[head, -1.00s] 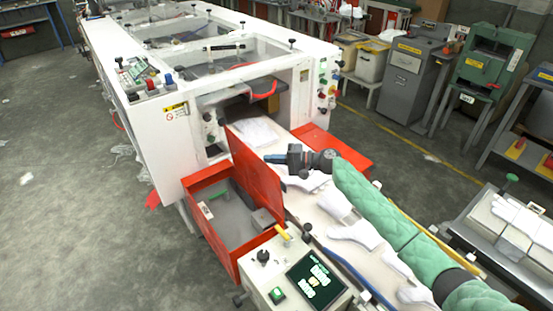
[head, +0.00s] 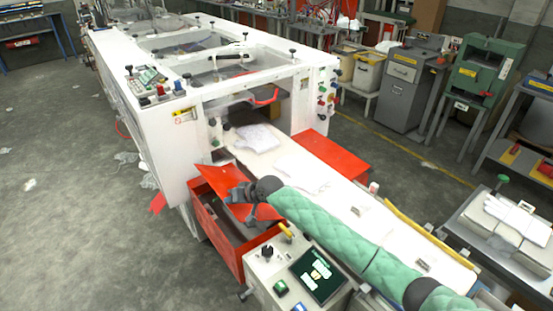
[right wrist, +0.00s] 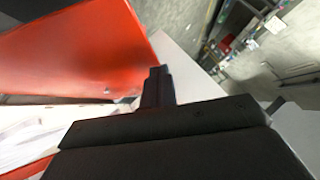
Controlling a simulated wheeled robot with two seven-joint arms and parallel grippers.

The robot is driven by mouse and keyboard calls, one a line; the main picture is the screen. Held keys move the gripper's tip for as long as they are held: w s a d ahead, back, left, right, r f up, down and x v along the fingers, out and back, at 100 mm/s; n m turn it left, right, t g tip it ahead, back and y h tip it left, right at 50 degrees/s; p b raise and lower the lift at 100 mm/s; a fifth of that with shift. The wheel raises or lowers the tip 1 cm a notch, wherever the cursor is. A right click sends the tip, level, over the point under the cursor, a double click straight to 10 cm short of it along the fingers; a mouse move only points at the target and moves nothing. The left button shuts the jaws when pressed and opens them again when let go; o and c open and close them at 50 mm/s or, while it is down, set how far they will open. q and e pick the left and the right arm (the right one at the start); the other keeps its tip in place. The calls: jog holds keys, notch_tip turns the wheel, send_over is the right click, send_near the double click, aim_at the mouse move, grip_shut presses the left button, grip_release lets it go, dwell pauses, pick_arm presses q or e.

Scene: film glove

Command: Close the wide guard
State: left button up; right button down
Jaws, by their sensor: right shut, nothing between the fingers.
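A red hinged guard panel (head: 213,177) leans low at a slant over the open red box (head: 207,216) at the left front of the white machine. I cannot tell from the pictures if it is the wide guard. My right gripper (head: 235,196) is shut and empty at the panel's right part, and its arm hides some of it. Whether they touch is unclear. In the right wrist view the panel (right wrist: 80,50) fills the upper left, beside the shut fingers (right wrist: 157,80). Another red panel (head: 345,160) lies about flat on the conveyor's right side. My left gripper is not in view.
The white conveyor bed (head: 345,208) carries several white gloves. A control box with a screen (head: 318,275) stands close below my right arm. The white machine body (head: 165,150) is behind. Grey floor (head: 70,230) is open at the left.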

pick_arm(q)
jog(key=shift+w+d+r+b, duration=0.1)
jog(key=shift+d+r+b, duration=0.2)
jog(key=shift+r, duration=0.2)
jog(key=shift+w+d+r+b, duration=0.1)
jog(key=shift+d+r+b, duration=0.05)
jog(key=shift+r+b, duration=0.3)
pick_arm(e)
jog(key=s+a+f+n+t+h, duration=0.1)
jog(key=s+a+f, duration=0.2)
jog(key=f, duration=0.6)
jog(key=shift+a+f+h, duration=0.3)
jog(key=shift+a+f, duration=0.1)
jog(key=shift+a, duration=0.05)
